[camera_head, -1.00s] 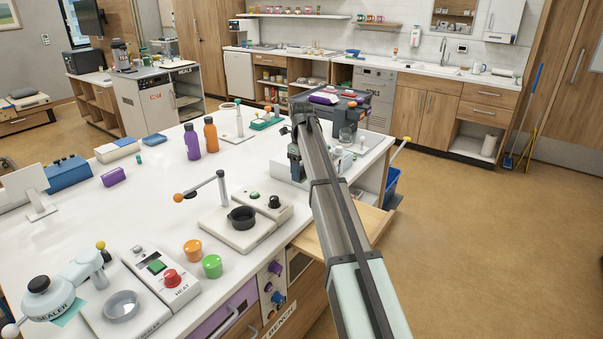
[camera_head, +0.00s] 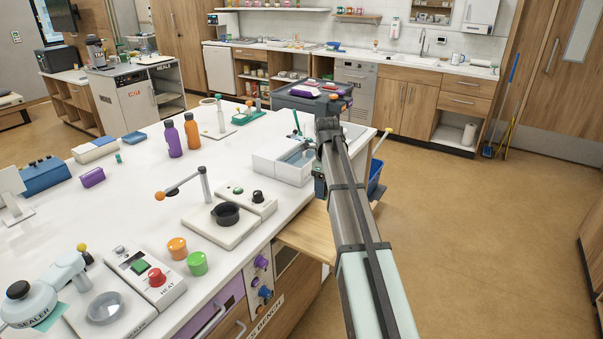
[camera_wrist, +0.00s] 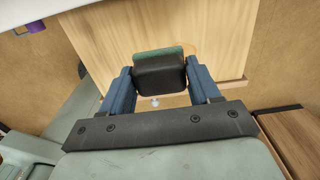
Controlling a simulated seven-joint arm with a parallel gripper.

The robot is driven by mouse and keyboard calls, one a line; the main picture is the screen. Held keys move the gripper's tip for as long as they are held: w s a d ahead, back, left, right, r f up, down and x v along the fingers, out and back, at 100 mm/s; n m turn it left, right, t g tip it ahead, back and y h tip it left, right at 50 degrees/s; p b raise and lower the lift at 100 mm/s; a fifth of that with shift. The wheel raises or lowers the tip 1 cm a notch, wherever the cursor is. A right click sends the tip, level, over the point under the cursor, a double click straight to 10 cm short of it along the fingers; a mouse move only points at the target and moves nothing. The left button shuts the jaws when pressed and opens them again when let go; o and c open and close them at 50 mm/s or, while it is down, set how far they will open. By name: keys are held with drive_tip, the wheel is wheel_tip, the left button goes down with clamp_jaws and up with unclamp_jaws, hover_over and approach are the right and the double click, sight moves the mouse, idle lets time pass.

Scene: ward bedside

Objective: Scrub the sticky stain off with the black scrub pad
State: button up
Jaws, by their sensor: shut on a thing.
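My gripper (camera_wrist: 160,90) is shut on the black scrub pad (camera_wrist: 160,78), a dark block with a green layer along its far side, between two blue fingers. In the wrist view the pad is over the pale wooden pull-out board (camera_wrist: 110,38); I cannot tell whether it touches. A faint orange outline, perhaps the sticky stain (camera_wrist: 192,48), shows on the board beside the pad, partly hidden by it. In the head view the board (camera_head: 304,238) juts from the bench's right side, and my arm hides most of the gripper and the pad.
A white basin (camera_head: 283,165) stands on the white bench top beside the board. A blue bin (camera_head: 376,178) is on the floor behind my arm. Orange and green round pieces (camera_head: 197,263) stand near the bench's front edge.

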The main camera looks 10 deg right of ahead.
drive_tip(key=shift+s+d+f, duration=0.6)
drive_tip(key=shift+s+f, duration=0.1)
drive_tip(key=shift+f, duration=0.65)
drive_tip(key=shift+s+d+f, duration=0.6)
drive_tip(key=shift+s+f, duration=0.1)
drive_tip(key=shift+f, duration=0.7)
drive_tip(key=shift+s+d+f, duration=0.6)
drive_tip(key=shift+s+f, duration=0.1)
drive_tip(key=shift+f, duration=0.65)
drive_tip(key=shift+w+d+f, duration=0.6)
drive_tip(key=shift+w+f, duration=0.05)
drive_tip(key=shift+f, duration=0.1)
drive_tip(key=shift+c, duration=0.4)
drive_tip(key=shift+w+d, duration=2.1)
drive_tip(key=shift+w, duration=0.05)
drive_tip(key=shift+s+a, duration=2.55)
drive_tip(key=shift+s, duration=0.2)
drive_tip(key=shift+w+a, duration=0.1)
drive_tip(key=shift+a, duration=0.2)
drive_tip(key=shift+w+a, duration=0.15)
drive_tip(key=shift+w, duration=0.2)
drive_tip(key=shift+w+d, duration=2.7)
drive_tip(key=shift+d, duration=0.1)
drive_tip(key=s+a, duration=0.5)
drive_tip(key=s, duration=0.1)
drive_tip(key=shift+a, duration=0.3)
drive_tip(key=shift+w+r, duration=0.2)
drive_tip(key=shift+r, duration=3.9)
